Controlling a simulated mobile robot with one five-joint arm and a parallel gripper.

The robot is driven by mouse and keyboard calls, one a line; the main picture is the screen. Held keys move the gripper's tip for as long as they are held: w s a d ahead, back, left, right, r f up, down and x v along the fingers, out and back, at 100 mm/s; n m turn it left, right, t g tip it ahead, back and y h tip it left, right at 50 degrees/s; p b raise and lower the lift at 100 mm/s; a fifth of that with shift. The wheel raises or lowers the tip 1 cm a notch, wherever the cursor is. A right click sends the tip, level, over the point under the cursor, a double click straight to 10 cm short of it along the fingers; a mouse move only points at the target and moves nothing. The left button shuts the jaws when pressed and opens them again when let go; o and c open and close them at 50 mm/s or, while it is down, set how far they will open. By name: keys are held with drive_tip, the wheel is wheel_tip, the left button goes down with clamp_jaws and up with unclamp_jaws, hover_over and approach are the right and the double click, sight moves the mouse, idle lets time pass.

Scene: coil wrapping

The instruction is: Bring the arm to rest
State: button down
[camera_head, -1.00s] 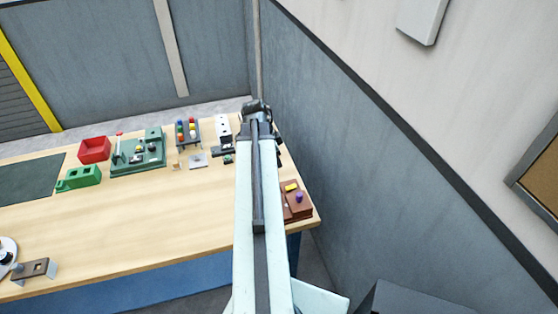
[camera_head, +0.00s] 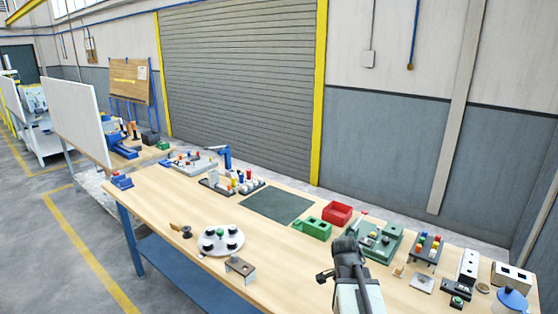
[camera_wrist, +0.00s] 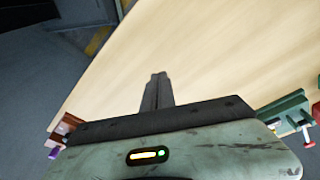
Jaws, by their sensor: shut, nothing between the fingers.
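My gripper (camera_head: 346,246) shows in the head view as a dark end on my pale arm, above the right half of the wooden table (camera_head: 200,204). It is in front of a green fixture (camera_head: 386,238). In the wrist view the two dark fingers (camera_wrist: 157,88) lie together, shut, with nothing between them. They point over bare table top (camera_wrist: 215,55). Their height above the table cannot be told.
A red bin (camera_head: 337,213), a green block (camera_head: 318,229) and a peg rack (camera_head: 427,247) stand near the arm. A dark mat (camera_head: 277,206) is empty.

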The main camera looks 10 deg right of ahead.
drive_tip(key=a+f+n+y+b, duration=0.1)
drive_tip(key=a+f+n+y, duration=0.1)
drive_tip(key=a+n, duration=1.4)
drive_tip(key=a+f, duration=0.1)
drive_tip(key=a, duration=0.3)
drive_tip(key=shift+b, duration=0.35)
